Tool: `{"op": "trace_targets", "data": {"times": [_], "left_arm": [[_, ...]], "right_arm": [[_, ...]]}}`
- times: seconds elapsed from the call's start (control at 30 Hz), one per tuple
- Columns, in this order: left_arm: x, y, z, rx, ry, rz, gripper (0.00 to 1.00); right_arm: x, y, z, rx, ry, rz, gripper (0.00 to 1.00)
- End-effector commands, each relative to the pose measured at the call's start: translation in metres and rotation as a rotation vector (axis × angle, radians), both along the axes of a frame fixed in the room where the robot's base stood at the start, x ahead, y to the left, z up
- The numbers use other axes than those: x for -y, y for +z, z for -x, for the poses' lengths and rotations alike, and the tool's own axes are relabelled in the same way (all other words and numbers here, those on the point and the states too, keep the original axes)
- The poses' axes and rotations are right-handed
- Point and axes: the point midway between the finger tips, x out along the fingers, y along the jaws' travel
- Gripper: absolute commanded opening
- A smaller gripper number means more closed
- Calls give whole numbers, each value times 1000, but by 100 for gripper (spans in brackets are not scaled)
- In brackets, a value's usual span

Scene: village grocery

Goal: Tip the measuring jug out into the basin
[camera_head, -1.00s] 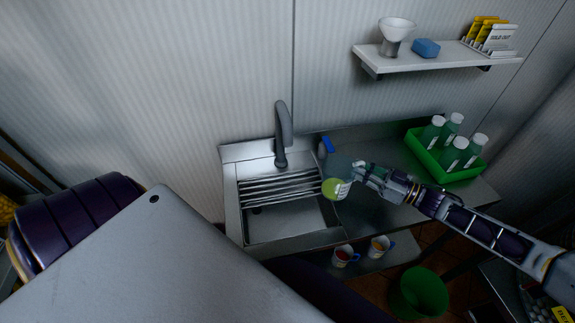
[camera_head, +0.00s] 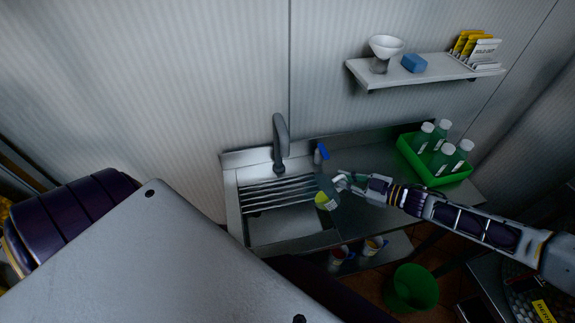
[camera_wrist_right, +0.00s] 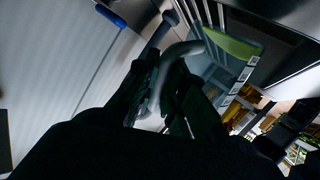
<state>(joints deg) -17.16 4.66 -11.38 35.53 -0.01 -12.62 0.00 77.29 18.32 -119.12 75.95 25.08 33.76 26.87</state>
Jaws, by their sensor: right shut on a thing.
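The measuring jug (camera_head: 328,187) is clear, with yellow-green contents showing at its lower end. My right gripper (camera_head: 342,182) is shut on it, over the right edge of the steel basin (camera_head: 285,228). In the right wrist view, the gripper's dark fingers (camera_wrist_right: 165,100) close around a grey curved handle, and the green contents (camera_wrist_right: 235,46) show beyond. How far the jug tilts is hard to tell. No stream shows. My left gripper is out of view.
A grey tap (camera_head: 281,140) stands behind the basin, with a blue-topped item (camera_head: 322,153) to its right. A green crate (camera_head: 436,178) of bottles stands on the counter's right. Two mugs (camera_head: 372,246) sit below, near a green bin (camera_head: 412,288). A wall shelf (camera_head: 425,72) hangs above.

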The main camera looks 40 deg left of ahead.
Motion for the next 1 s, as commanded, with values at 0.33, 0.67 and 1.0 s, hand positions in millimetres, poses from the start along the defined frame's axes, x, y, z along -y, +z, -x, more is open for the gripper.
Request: {"op": "trace_targets", "data": {"times": [0.33,0.67,1.0], "left_arm": [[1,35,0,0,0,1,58],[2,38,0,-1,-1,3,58],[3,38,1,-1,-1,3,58]], "right_arm": [[-15,19,24,193,0,112,0],[-23,23,39,378,0,223,0],[-32,26,54,553,1,329,0]]}}
